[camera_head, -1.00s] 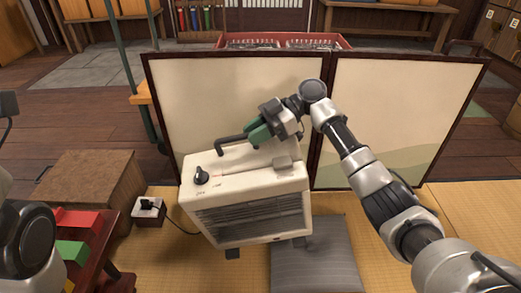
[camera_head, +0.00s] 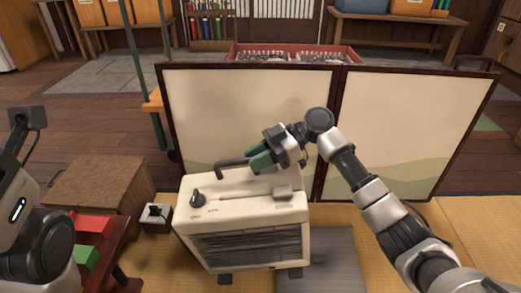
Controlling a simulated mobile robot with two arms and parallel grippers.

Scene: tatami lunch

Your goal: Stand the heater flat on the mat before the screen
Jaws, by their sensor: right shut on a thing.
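The heater (camera_head: 245,225) is a cream box with a dark front grille, a black knob and small dark feet. It hangs or stands slightly tilted in front of the folding screen (camera_head: 250,105), its lower right partly over the grey cushion (camera_head: 338,255). My right gripper (camera_head: 262,158) has green fingers and is shut on the heater's dark top handle (camera_head: 232,163). Whether the feet touch the tatami mat (camera_head: 465,235) I cannot tell. My left arm is at the left edge; its gripper is out of view.
A small wooden box table (camera_head: 95,185) and a socket box (camera_head: 156,214) stand left of the heater. A low red stand with red and green blocks (camera_head: 88,255) is at lower left. A red crate (camera_head: 290,52) stands behind the screen. Bare tatami lies at the right.

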